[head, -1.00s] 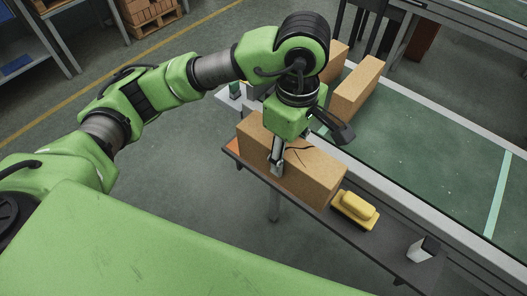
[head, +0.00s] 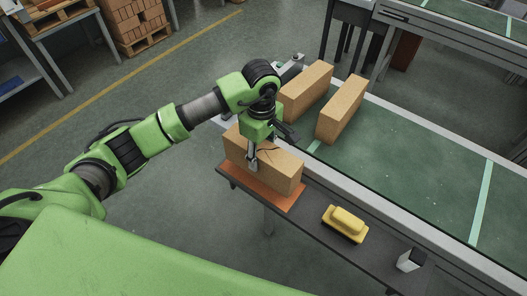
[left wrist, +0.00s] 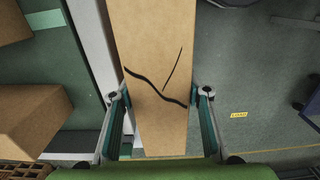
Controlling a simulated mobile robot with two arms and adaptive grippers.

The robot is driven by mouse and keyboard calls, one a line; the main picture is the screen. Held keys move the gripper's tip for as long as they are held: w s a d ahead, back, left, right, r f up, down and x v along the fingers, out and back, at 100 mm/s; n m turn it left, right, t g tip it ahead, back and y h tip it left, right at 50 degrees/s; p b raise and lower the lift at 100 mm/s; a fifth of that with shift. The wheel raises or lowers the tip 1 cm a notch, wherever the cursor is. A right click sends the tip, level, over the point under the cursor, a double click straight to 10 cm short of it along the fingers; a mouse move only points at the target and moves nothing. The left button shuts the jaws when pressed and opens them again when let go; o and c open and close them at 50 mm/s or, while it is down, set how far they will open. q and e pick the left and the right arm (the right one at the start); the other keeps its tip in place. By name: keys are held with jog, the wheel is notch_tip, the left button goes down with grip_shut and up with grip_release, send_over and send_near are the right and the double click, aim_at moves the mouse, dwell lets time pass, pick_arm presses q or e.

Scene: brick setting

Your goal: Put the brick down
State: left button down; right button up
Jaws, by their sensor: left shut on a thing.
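The brick (head: 276,169) is tan with thin black crack-like lines on it. It is over the orange mat (head: 283,199) at the left end of a dark shelf. Whether its underside touches the mat I cannot tell. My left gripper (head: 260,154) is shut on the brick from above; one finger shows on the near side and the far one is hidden. In the left wrist view the brick (left wrist: 158,60) runs between the two fingers, with the black lines on its upper face. My right gripper is not in view.
A yellow brush-like block (head: 345,222) and a small white-and-black item (head: 411,260) stand on the shelf (head: 375,247) to the right. Two more tan bricks (head: 341,108) (head: 307,90) stand on the green conveyor (head: 410,150) behind. Mid-shelf is partly bare.

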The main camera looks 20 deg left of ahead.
pick_arm(q)
jog(key=shift+f+p, duration=0.7)
jog(key=shift+f, duration=0.2)
jog(key=shift+w+f, duration=0.15)
jog(key=shift+f, duration=0.4)
jog(key=shift+f, duration=0.15)
jog(key=c, duration=1.1)
grip_release()
jog(key=shift+s, duration=0.2)
